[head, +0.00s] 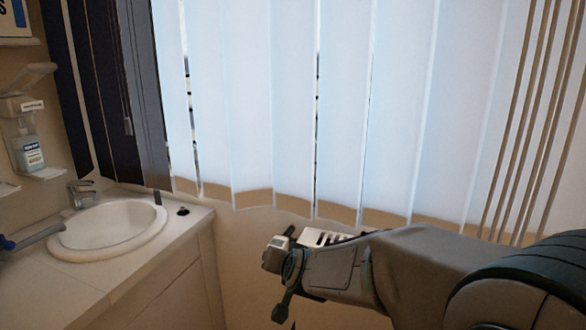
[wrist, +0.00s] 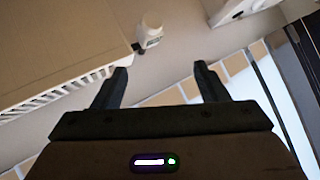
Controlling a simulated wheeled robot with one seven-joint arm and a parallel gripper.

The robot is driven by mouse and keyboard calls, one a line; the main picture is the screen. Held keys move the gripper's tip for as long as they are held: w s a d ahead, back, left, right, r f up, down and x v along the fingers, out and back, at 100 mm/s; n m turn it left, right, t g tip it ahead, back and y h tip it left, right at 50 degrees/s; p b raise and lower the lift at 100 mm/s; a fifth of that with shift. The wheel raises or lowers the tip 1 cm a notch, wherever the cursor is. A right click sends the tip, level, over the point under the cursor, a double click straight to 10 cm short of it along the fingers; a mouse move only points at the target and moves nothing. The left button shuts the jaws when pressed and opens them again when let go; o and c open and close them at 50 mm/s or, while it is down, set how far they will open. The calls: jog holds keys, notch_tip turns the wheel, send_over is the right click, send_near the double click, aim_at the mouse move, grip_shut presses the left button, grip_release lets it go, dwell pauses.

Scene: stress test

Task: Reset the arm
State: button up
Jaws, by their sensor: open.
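My arm reaches in from the lower right in the head view, bent in front of the window blinds. In the wrist view my gripper (wrist: 162,80) shows two dark fingers spread apart with nothing between them. In the head view the end of the arm is seen near the wall below the blinds; the fingers are hard to make out there. No object is held.
A counter (head: 190,228) with a white sink (head: 110,228) and a tap (head: 80,193) stands at the left. A soap dispenser (head: 28,150) hangs on the left wall. Vertical blinds (head: 300,110) fill the back. A white valve-like knob (wrist: 149,32) shows beyond the fingers.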

jog(key=s+d+r+n+g+h+p, duration=0.1)
jog(key=s+d+g+p, duration=0.2)
jog(key=s+d, duration=0.5)
jog(key=s+d+r+n+g+h+p, duration=0.1)
jog(key=s+d+r+g+h+p, duration=0.1)
jog(key=s+d+g, duration=0.3)
jog(key=s+d+p, duration=0.1)
jog(key=s+d, duration=0.3)
jog(key=s, duration=0.7)
jog(key=shift+s, duration=0.35)
